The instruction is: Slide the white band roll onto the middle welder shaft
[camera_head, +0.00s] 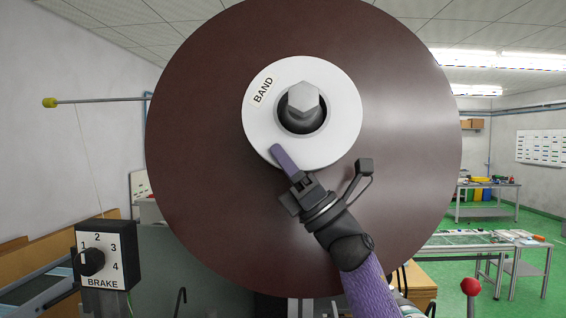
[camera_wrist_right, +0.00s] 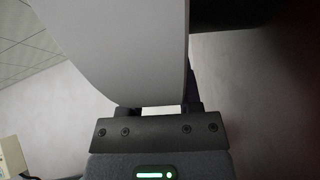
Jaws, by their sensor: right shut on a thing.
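The white band roll (camera_head: 265,130), marked BAND, is a thick ring facing me, in front of a large dark brown disc (camera_head: 200,170). A grey shaft with a hexagonal end (camera_head: 303,98) shows in the roll's hole and sits high in it, its end overlapping the hole's upper edge. The roll appears to be around the shaft; its depth along it is unclear. My right gripper (camera_head: 282,155) is shut on the roll's lower rim, one purple finger across its face. The right wrist view shows the roll's pale side (camera_wrist_right: 120,45) close up. My left gripper is not in view.
A brake dial box (camera_head: 105,255) stands at the lower left. A rod with a yellow knob (camera_head: 50,102) sticks out at the upper left. A red-knobbed lever (camera_head: 471,287) is at the lower right. Work tables (camera_head: 485,200) stand farther back on the green floor.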

